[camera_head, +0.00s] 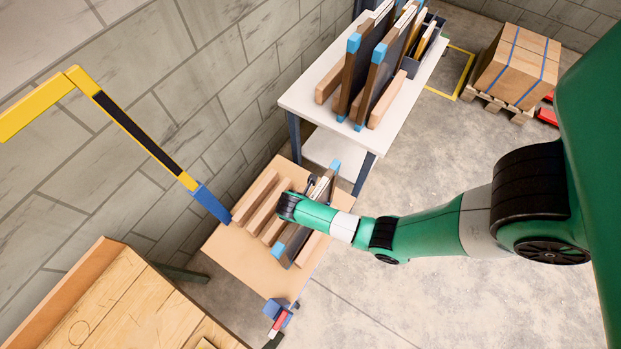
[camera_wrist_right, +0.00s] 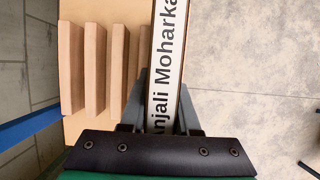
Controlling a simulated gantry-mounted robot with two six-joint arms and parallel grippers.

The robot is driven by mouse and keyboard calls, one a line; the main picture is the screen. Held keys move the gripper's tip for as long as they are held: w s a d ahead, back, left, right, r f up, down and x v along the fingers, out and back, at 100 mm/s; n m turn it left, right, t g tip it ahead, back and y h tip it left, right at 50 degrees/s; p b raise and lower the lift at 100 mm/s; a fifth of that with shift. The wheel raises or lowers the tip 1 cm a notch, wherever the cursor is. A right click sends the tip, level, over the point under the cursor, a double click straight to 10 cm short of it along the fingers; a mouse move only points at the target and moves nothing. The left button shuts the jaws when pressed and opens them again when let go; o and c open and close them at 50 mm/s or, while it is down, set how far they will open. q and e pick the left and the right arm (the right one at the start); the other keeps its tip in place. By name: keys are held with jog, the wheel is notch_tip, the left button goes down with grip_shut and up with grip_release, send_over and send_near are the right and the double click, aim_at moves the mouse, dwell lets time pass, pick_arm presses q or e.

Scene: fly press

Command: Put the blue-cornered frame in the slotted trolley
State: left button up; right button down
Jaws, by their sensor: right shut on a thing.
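The slotted trolley (camera_head: 226,252) has a tan deck with several parallel wooden slats, which also show in the right wrist view (camera_wrist_right: 95,65). My right gripper (camera_wrist_right: 164,110) is shut on the top edge of the blue-cornered frame (camera_head: 283,249), over the right side of the deck. The frame stands on edge, roughly parallel to the slats, with slats left of it. Its white label (camera_wrist_right: 170,50) reads "Anjali Mohar…" between the fingers. My arm hides part of the frame and slats in the head view. I cannot tell whether its lower edge rests in a slot. My left gripper is not in view.
A white table (camera_head: 304,97) behind the trolley holds more blue-cornered frames (camera_head: 371,80) upright. A wooden bench (camera_head: 130,310) stands front left. A box (camera_head: 515,65) sits on a pallet. Floor on the right is clear.

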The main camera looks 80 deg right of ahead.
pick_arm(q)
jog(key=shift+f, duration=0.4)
pick_arm(e)
jog(key=shift+f, duration=0.9)
jog(key=c, duration=1.1)
grip_release()
jog(key=shift+f, duration=0.2)
jog(key=o, duration=0.5)
jog(key=shift+c, duration=0.2)
jog(key=p+v, duration=0.3)
jog(key=v, duration=0.9)
jog(key=shift+r, duration=0.25)
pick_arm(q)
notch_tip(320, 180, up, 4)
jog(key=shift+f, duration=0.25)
